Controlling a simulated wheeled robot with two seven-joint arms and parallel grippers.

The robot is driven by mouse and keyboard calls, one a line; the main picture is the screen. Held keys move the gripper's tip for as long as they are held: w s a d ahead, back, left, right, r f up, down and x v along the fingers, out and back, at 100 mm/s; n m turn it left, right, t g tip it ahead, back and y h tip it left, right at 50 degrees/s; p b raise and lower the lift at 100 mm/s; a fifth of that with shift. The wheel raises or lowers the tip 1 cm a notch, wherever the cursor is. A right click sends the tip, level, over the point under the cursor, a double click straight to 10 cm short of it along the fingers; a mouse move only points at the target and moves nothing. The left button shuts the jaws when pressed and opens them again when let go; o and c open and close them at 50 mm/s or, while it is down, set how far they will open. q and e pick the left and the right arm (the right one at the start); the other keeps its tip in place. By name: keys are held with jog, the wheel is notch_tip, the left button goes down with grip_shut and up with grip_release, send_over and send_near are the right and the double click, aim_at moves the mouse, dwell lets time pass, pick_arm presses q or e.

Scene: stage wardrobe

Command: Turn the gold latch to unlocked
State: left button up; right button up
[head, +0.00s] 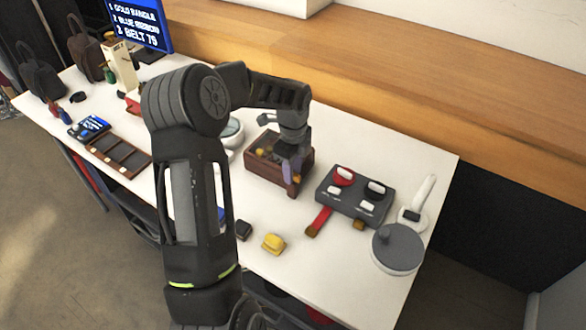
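I cannot make out a gold latch for certain. A brown wooden box (266,172) stands mid-table with small gold or yellow pieces (262,153) at its top. My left gripper (291,186) points down at the right part of this box and hides part of it. Its fingers overlap in the view, so I cannot tell their opening or any contact. A dark panel (337,208) to the right carries red and black knobs and white pieces. My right gripper is not in view.
A yellow object (273,243) and a small black block (243,229) lie in front of the box. A red strap (320,219) lies by the panel. A round grey-topped object (398,246) stands at the right edge. A screen (140,22) stands at the back left.

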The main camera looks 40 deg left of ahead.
pick_arm(q)
jog(key=shift+c, duration=0.4)
grip_shut()
jog(key=shift+n, duration=0.4)
jog(key=n+b, duration=0.1)
jog(key=n, duration=0.2)
jog(key=shift+b, duration=0.3)
jog(key=n+b, duration=0.1)
jog(key=n, duration=0.3)
jog(key=n+b, duration=0.1)
jog(key=n, duration=0.9)
